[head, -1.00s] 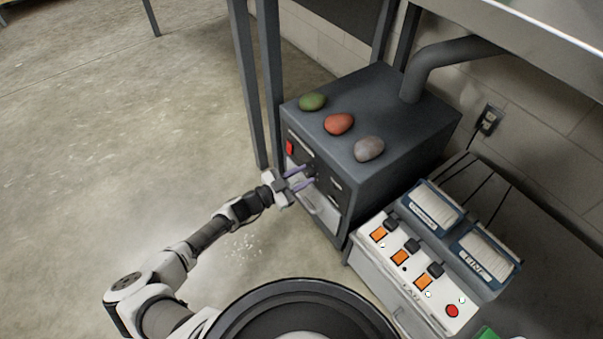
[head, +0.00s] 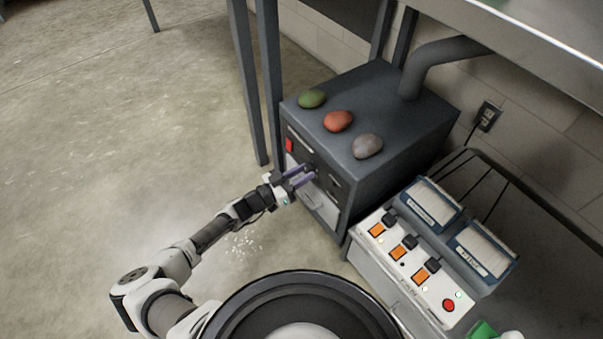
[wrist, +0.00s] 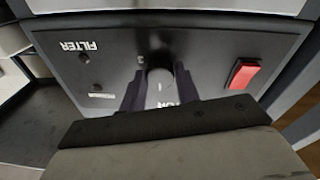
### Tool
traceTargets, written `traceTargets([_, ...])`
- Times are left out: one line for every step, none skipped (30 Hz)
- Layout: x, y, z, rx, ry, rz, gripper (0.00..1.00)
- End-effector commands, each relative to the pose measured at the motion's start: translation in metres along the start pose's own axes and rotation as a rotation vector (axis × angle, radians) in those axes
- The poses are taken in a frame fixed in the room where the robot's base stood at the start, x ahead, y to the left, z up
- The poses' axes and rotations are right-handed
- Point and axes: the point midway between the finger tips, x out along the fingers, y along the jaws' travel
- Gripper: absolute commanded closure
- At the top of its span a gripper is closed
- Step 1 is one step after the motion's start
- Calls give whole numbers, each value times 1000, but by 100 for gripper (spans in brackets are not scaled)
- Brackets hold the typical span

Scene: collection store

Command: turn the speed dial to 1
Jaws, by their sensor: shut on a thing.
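The dark machine (head: 375,115) has a black front panel with a round dark dial (wrist: 160,80) in the middle. The dial has a small light mark on its face, seen in the wrist view. My gripper (head: 311,172) reaches the panel from the left in the head view. In the wrist view my gripper (wrist: 160,88) has one finger on each side of the dial and is shut on it. The lettering below the dial is partly covered by the fingers, and no number 1 is readable.
A red switch (wrist: 243,74) sits right of the dial in the wrist view, and a FILTER label (wrist: 79,46) at left. Green, red and grey stones (head: 367,146) lie on the machine. A white control box (head: 410,262) stands at right. The floor at left is open.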

Motion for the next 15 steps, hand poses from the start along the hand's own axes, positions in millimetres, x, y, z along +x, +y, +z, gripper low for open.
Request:
traceTargets([-1,0,1,-1,-1,0,91])
traceTargets([-1,0,1,-1,-1,0,91])
traceTargets([-1,0,1,-1,-1,0,91])
traceTargets([-1,0,1,-1,-1,0,91])
traceTargets([-1,0,1,-1,-1,0,91])
traceTargets([-1,0,1,-1,-1,0,91])
traceTargets([-1,0,1,0,-1,0,91])
traceTargets([-1,0,1,0,-1,0,91])
traceTargets([-1,0,1,0,-1,0,91])
traceTargets([-1,0,1,0,-1,0,66])
traceTargets([-1,0,1,0,-1,0,62])
traceTargets([-1,0,1,0,-1,0,57])
traceTargets([-1,0,1,0,-1,0,53])
traceTargets([-1,0,0,0,-1,0,49])
traceTargets([-1,0,0,1,-1,0,47])
